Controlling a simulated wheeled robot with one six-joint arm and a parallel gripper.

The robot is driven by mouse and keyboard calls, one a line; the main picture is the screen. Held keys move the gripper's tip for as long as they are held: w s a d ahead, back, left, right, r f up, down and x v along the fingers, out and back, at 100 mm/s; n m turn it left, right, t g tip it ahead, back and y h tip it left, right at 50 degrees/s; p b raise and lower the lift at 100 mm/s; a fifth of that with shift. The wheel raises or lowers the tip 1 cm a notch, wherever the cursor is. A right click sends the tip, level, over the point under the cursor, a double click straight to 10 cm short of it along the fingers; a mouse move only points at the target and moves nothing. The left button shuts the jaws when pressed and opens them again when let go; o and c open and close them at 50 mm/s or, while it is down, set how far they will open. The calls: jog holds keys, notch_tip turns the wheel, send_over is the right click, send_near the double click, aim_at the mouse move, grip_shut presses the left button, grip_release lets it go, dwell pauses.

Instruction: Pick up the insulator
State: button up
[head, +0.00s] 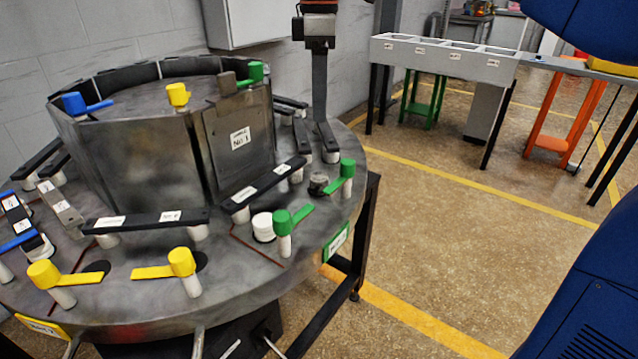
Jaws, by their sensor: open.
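A short white cylinder (263,228), which looks like the insulator, stands on the round grey metal plate (120,315), between a black bar and a green-handled post. Its top is uncovered. Other white posts carry the bars and handles, so I cannot be fully sure which one is meant. What appears to be my gripper (320,118) hangs from the top edge, seen edge-on. Its long grey finger reaches down near the plate's far right side, apart from the white cylinder. Any second finger is hidden behind it, and I see nothing held.
A grey furnace wall (145,165) of panels rises from the plate. Black bars (265,187), green handles (290,218) and yellow handles (165,268) crowd around it. A grey tray table (440,58) and an orange stand (565,115) are behind right. Open floor lies between.

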send_over(319, 177)
jog(key=f, duration=1.1)
jog(key=shift+w+f, duration=0.15)
jog(key=shift+w, duration=0.1)
jog(key=shift+s+f, duration=0.2)
jog(key=shift+f, duration=2.45)
jog(key=c, duration=1.2)
